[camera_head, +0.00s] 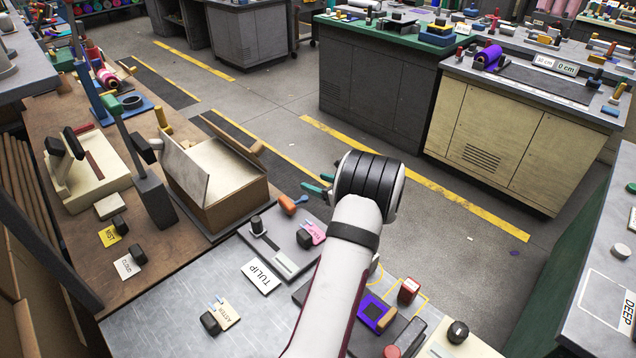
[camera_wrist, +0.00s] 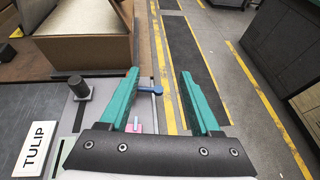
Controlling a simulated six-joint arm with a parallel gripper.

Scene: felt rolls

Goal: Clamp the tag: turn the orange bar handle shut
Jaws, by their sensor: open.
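The orange bar handle (camera_head: 288,203) lies on a grey plate (camera_head: 268,236) near the bench's far edge, with a blue part at one end. The pink tag (camera_head: 313,232) lies on the same plate, and partly shows beside the left finger in the wrist view (camera_wrist: 134,126). My gripper (camera_head: 320,182) is open and empty, to the right of the handle in the head view and apart from it. The wrist view shows its teal fingers spread wide (camera_wrist: 160,85).
A dark knob (camera_head: 257,225) stands on the plate, beside the TULIP card (camera_head: 262,277). A cardboard box (camera_head: 222,205) stands to the left. A purple-topped device (camera_head: 374,312) and a red block (camera_head: 408,291) lie near my arm. Open floor lies beyond the bench edge.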

